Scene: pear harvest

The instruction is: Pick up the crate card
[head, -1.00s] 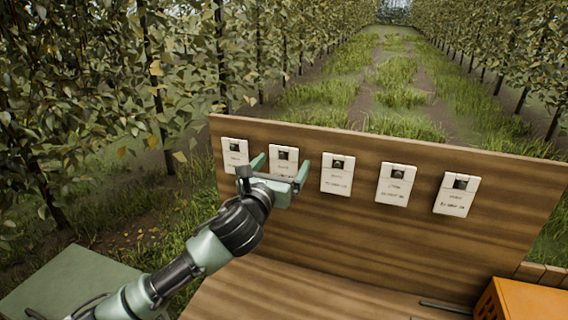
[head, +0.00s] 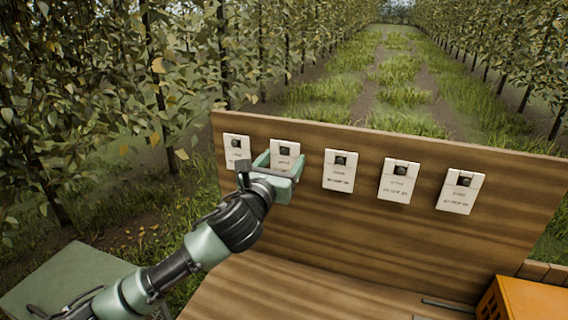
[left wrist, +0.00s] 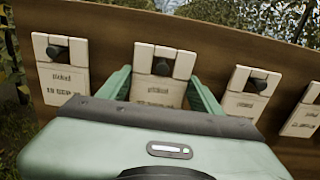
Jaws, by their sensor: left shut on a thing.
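Several white crate cards hang in a row on dark pegs on an upright wooden board (head: 330,235). My left gripper (head: 281,164) is at the second card from the left (head: 285,148), its fingers on either side of that card's lower part. In the left wrist view the same card (left wrist: 161,88) sits between the two green fingers, shut on its side edges. Its top notch is still around the dark peg, and its lower end is hidden by the gripper body. My right gripper is not in view.
Neighbouring cards hang close by: the leftmost (head: 237,150) and the middle one (head: 339,171). A wooden shelf (head: 290,290) lies below the board. An orange crate (head: 525,300) stands at the lower right. Tree rows and a grassy lane lie behind.

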